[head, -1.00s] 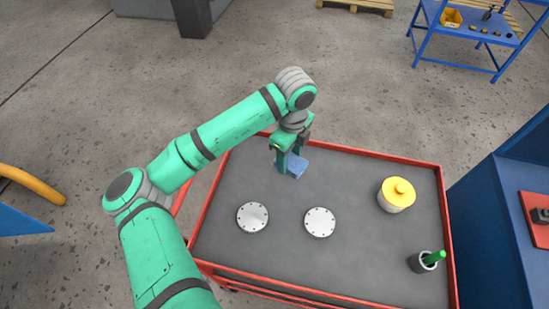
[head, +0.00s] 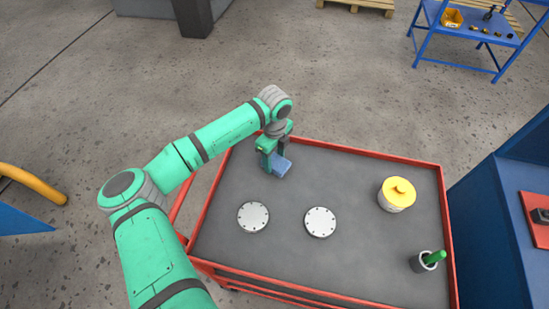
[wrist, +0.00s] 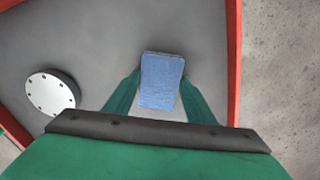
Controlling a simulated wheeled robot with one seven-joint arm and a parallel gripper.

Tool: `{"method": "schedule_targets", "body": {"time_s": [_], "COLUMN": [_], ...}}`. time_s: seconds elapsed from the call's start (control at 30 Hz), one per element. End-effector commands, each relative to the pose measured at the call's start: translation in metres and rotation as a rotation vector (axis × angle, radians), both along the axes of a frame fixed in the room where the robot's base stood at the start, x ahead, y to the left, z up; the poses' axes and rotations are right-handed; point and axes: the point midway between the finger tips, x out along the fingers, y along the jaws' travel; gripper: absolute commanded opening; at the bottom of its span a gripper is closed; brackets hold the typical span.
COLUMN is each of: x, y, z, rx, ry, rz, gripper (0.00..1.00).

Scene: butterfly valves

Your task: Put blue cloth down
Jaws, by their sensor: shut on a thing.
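The blue cloth (head: 280,167) is a small folded rectangle. It also shows in the wrist view (wrist: 160,82), between the tips of my green fingers. My gripper (head: 273,165) is shut on it over the far left part of the grey cart top (head: 340,265). In the wrist view my gripper (wrist: 160,85) has a finger on each side of the cloth. I cannot tell whether the cloth touches the cart top or hangs just above it.
Two round white discs with bolt holes lie on the cart, one at left (head: 253,217) and one at centre (head: 320,222). A yellow-lidded pot (head: 397,195) and a dark cup with a green-handled item (head: 427,261) stand at right. A red rim (head: 400,159) edges the cart.

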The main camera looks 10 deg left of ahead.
Motion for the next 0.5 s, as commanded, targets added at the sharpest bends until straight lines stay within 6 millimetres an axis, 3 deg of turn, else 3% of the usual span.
{"method": "schedule_targets", "body": {"time_s": [0.33,0.37,0.4,0.43,0.5], "x": [0.0,0.0001,0.0001,0.0001,0.0001], "y": [-0.0002,-0.0001,0.0,0.0,-0.0001], "z": [-0.003,-0.0032,-0.0029,-0.0028,-0.0028], "rx": [-0.001,-0.001,0.0,0.0,0.0], "ry": [0.0,0.0,0.0,0.0,0.0], "rz": [0.001,0.001,0.001,0.001,0.0], "gripper": [0.22,0.52,0.62,0.69,0.69]}}
